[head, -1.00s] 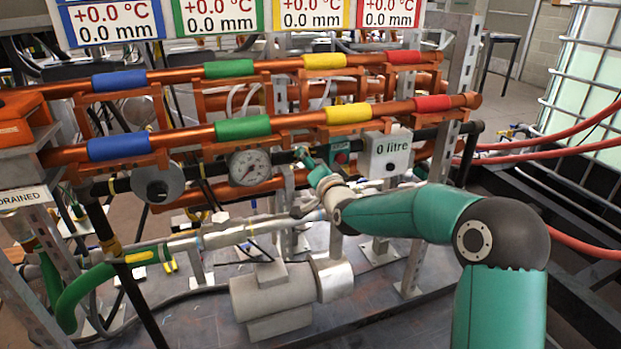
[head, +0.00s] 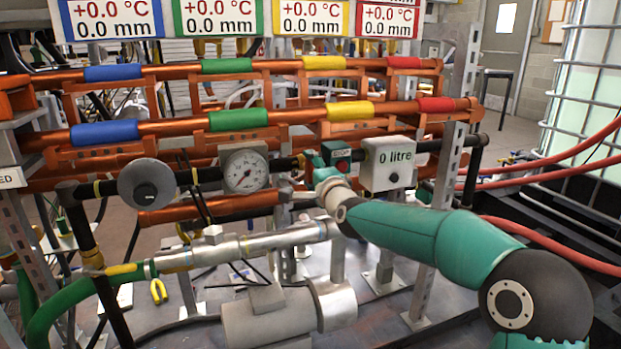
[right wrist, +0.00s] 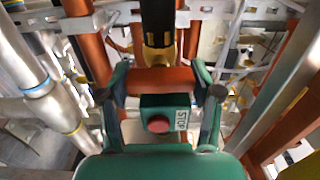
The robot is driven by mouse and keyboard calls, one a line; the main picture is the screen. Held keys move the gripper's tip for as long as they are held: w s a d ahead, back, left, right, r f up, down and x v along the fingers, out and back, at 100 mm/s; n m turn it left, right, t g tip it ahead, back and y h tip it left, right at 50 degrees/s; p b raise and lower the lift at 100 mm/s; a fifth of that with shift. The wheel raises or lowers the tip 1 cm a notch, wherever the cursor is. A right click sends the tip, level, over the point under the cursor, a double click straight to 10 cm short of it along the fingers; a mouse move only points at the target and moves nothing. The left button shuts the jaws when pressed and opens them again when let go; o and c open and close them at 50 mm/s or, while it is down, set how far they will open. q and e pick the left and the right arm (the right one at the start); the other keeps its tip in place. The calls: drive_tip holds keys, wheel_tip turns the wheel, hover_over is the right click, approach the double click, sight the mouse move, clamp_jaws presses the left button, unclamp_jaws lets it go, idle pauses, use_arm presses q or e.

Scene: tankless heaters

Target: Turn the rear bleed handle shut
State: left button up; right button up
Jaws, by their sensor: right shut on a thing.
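My right gripper (head: 312,166) is at the black pipe, just left of the small green box with the red STOP button (head: 336,157). In the right wrist view, the fingers of this gripper (right wrist: 160,78) are shut on the two ends of a short orange piece (right wrist: 160,80). That piece sits at the yellow-banded end of a black pipe (right wrist: 157,28). I take it for the bleed handle, but its full shape and angle are partly hidden. The STOP box also shows below it in the right wrist view (right wrist: 164,116). My left gripper is not in view.
A grey "0 litre" box (head: 389,165) is right of the gripper, and a round pressure gauge (head: 245,171) is left. Orange pipes with coloured sleeves (head: 349,111) run above. A silver pipe (head: 240,247) and grey cylinder (head: 265,315) lie below. Red hoses (head: 545,168) cross at right.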

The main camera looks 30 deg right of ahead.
drive_tip(key=shift+d+f, duration=0.15)
drive_tip(key=o, duration=0.9)
drive_tip(key=shift+s, duration=0.15)
drive_tip(key=shift+s, duration=0.3)
drive_tip(key=v, duration=1.1)
drive_tip(key=shift+a, duration=0.25)
